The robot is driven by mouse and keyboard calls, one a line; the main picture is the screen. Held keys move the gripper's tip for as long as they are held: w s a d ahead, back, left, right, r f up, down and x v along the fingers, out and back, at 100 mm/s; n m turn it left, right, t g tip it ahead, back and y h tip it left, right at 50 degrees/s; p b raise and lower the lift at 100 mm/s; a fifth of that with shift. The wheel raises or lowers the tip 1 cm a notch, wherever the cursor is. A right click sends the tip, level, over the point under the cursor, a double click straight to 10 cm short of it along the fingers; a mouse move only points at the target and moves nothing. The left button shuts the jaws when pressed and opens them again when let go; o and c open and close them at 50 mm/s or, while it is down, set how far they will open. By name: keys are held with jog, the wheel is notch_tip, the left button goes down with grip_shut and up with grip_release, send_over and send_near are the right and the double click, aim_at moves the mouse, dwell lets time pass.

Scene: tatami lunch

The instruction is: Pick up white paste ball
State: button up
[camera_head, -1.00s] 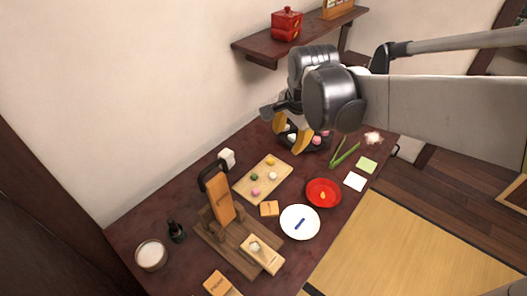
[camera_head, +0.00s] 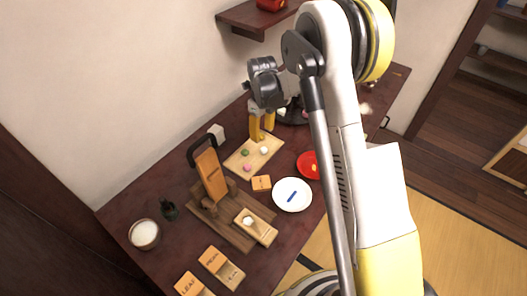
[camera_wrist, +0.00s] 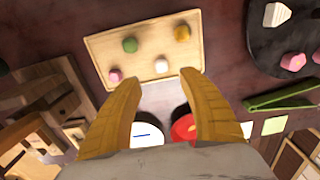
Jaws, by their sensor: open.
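A white ball (camera_head: 264,150) sits on the light wooden board (camera_head: 237,161). Green (camera_head: 245,153) and pink (camera_head: 248,167) balls are beside it. The wrist view shows the fingers (camera_wrist: 158,82) spread wide, apart from the ball. Another whitish ball (camera_head: 248,220) lies on a small wooden piece of the stand.
A wooden stand with an upright orange-brown panel (camera_head: 211,175) is left of the board. A dark round plate (camera_wrist: 278,50) with several pieces stands beside the board.

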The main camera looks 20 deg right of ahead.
aim_at(264, 149)
notch_tip(264, 149, down, 4)
jog(key=shift+f+b, duration=0.15)
jog(key=shift+b, duration=0.5)
jog(key=f+b, duration=0.1)
jog(key=f, duration=0.1)
jog(key=f+b, duration=0.2)
jog(key=f, duration=0.1)
jog(key=shift+s+d+f, duration=0.1)
jog(key=shift+d+f, duration=0.05)
jog(key=shift+d, duration=0.05)
jog(key=shift+c, duration=0.2)
jog(key=c, duration=0.9)
